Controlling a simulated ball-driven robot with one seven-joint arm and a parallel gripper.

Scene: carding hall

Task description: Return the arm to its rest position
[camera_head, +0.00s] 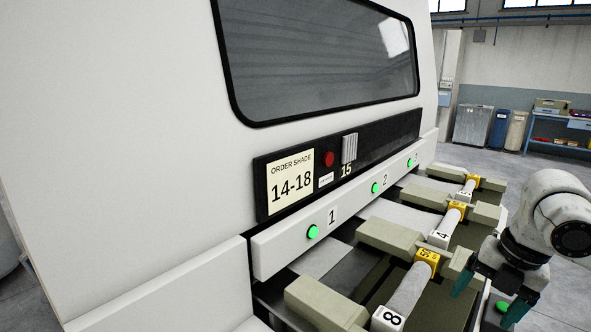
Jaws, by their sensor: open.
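My gripper (489,296) hangs at the lower right, at the end of my white and dark arm (555,215). Its two teal fingers are spread apart and point down, with nothing seen between them but a green round button or lamp (503,307) behind or below. The gripper is just right of the nearest roller (408,288), which has a yellow end and a white end marked 8. Whether a finger touches anything there I cannot tell.
A large white machine (130,130) with a dark window fills the left and middle. Its front has green lamps (313,232) numbered 1 to 3 and a sign (291,184) reading 14-18. More rollers (447,225) lie beyond. Bins (473,127) and a blue shelf (560,130) stand at the back right.

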